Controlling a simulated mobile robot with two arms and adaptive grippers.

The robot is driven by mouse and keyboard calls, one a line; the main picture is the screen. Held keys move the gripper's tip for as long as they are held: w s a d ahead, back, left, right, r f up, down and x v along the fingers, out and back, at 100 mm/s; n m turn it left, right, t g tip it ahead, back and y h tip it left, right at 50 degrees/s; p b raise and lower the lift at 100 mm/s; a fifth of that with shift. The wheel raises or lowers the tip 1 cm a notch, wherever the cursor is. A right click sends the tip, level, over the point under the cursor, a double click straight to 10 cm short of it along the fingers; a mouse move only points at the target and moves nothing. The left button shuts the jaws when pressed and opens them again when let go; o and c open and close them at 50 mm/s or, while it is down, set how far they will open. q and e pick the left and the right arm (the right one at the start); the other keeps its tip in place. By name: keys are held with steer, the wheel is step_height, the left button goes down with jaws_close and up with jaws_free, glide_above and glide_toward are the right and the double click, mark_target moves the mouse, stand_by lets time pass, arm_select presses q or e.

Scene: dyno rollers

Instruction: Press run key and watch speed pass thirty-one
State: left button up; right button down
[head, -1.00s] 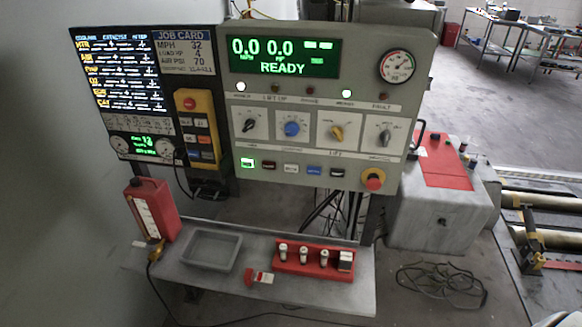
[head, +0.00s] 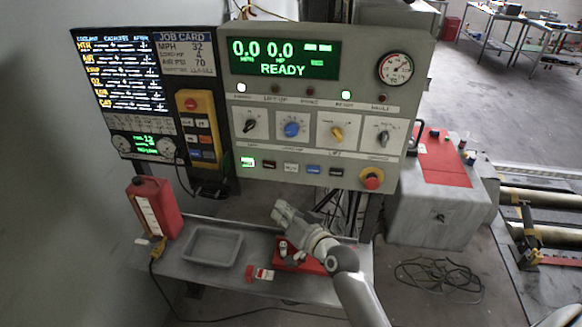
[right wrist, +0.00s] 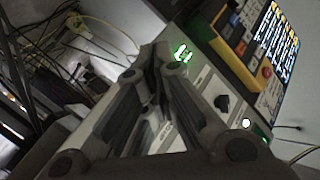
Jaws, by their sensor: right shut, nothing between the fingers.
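The control panel (head: 320,95) has a green display (head: 284,58) reading 0.0, 0.0 and READY. A row of keys runs along its lower edge. The leftmost key (head: 248,162) is lit green; its label is too small to read. My right gripper (head: 281,208) is shut and empty, below the key row and apart from it, over the bench. My left gripper is not in view.
A red emergency stop (head: 372,178) sits at the panel's lower right. Below are a grey tray (head: 213,246), a red bottle (head: 155,208) and a red rack (head: 312,266) partly hidden by my right arm. A yellow pendant (head: 197,125) hangs left of the panel.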

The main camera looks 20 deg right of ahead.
mark_target(291, 168)
steer(key=shift+w+d+r, duration=0.1)
steer(key=shift+w+r, duration=0.05)
steer(key=shift+r, duration=0.5)
steer(key=shift+w+d+r, duration=0.1)
steer(key=shift+r, duration=0.55)
steer(key=shift+w+d+b, duration=0.7)
steer(key=shift+w+d, duration=0.1)
steer(key=shift+w, duration=0.4)
steer(key=shift+w+d+b, duration=0.65)
steer(key=shift+w+d, duration=0.2)
steer(key=shift+w, duration=0.4)
steer(key=shift+w+d+b, duration=0.7)
steer(key=shift+w+d, duration=0.1)
steer(key=shift+w, duration=0.4)
steer(key=shift+w+d, duration=0.2)
steer(key=shift+w, duration=0.15)
